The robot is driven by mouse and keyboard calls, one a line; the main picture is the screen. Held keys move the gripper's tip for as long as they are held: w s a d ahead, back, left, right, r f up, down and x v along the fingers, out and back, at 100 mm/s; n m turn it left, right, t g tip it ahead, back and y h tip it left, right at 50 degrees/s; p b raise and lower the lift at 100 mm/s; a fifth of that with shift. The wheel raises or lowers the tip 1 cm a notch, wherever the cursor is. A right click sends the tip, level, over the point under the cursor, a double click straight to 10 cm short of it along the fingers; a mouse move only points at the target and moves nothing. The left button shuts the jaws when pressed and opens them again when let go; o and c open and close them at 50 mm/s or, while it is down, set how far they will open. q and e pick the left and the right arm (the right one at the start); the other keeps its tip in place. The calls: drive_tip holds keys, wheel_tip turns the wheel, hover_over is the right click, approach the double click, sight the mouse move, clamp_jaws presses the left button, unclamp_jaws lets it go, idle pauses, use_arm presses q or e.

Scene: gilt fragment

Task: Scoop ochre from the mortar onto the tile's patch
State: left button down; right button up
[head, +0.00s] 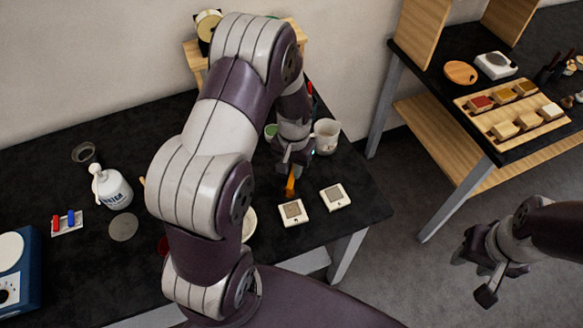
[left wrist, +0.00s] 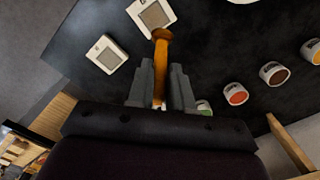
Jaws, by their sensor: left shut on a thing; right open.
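Two white square tiles with grey-brown patches lie on the black table: a nearer tile (head: 293,213) and a farther right tile (head: 335,197). My left gripper (head: 292,168) is shut on an orange-brown scoop (head: 290,187), which points down just behind the nearer tile. In the left wrist view, the scoop (left wrist: 160,75) stands between the fingers (left wrist: 162,72), and its end overlaps the edge of one tile (left wrist: 150,14); the other tile (left wrist: 106,55) is clear. Contact and any ochre on the scoop cannot be told. A pale round dish (head: 249,222), possibly the mortar, is mostly hidden by my left arm. My right gripper (head: 482,279) is open and empty over the floor.
A white beaker (head: 326,136) and a green-filled cup (head: 271,131) stand behind the gripper. An orange-red cup (left wrist: 236,94) and a brown cup (left wrist: 274,73) show in the left wrist view. A wash bottle (head: 112,188) stands left. A second table holds a wooden pigment tray (head: 487,118).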

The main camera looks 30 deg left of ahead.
use_arm(q)
drive_tip(key=shift+r+p, duration=0.5)
drive_tip(key=shift+r, duration=0.45)
drive_tip(key=shift+d+r, duration=0.1)
drive_tip(key=shift+r, duration=0.15)
drive_tip(key=shift+s, duration=0.1)
drive_tip(key=shift+f, duration=0.1)
